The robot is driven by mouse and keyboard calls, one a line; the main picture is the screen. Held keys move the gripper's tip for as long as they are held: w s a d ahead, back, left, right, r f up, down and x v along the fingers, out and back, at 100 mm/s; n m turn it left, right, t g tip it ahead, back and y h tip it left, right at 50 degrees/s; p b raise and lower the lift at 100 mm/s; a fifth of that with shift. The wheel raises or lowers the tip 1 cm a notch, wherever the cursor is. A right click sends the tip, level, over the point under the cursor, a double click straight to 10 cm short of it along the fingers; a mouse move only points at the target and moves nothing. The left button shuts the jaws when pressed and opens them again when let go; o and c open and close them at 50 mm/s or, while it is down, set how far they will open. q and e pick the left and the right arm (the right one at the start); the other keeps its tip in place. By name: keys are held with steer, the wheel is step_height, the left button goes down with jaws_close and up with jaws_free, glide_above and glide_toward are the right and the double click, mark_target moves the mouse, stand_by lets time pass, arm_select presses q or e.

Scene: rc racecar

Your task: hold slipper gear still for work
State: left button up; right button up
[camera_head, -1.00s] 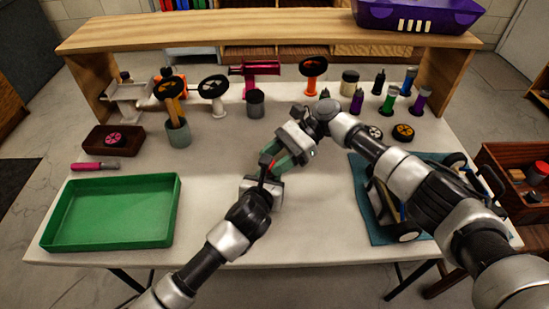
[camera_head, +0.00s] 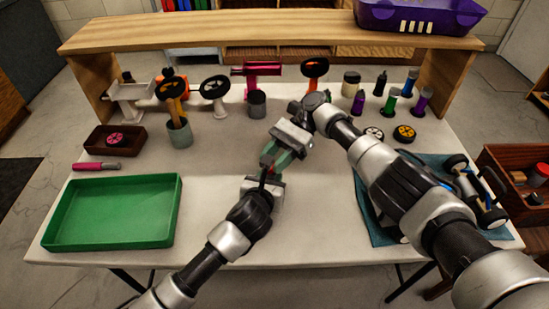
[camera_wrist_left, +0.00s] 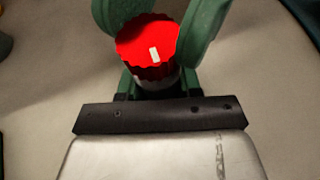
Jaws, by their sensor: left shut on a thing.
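The red slipper gear (camera_wrist_left: 150,42), with a toothed rim and a white mark on its face, shows upright in the left wrist view. It is a small red patch (camera_head: 268,158) in the head view. My left gripper (camera_head: 268,168) is shut on it from below; its dark green fingers (camera_wrist_left: 158,85) are largely hidden under the gear. My right gripper (camera_head: 282,155) comes from above right. Its two green fingers (camera_wrist_left: 165,28) flank the red gear, one on each side; whether they press on it I cannot tell.
A green tray (camera_head: 62,243) stands at the left front of the table. A car (camera_head: 480,190) on a teal mat (camera_head: 375,225) lies at right, partly behind my right arm. Tools and a grey cup (camera_head: 179,134) stand along the back under a wooden shelf (camera_head: 270,32).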

steer(key=shift+d, duration=0.1)
steer(key=o, duration=0.7)
step_height(320, 180, up, 10)
stand_by(0.4)
arm_select(q)
steer(key=o, duration=1)
steer(key=shift+o, duration=0.2)
steer(key=shift+s, duration=0.1)
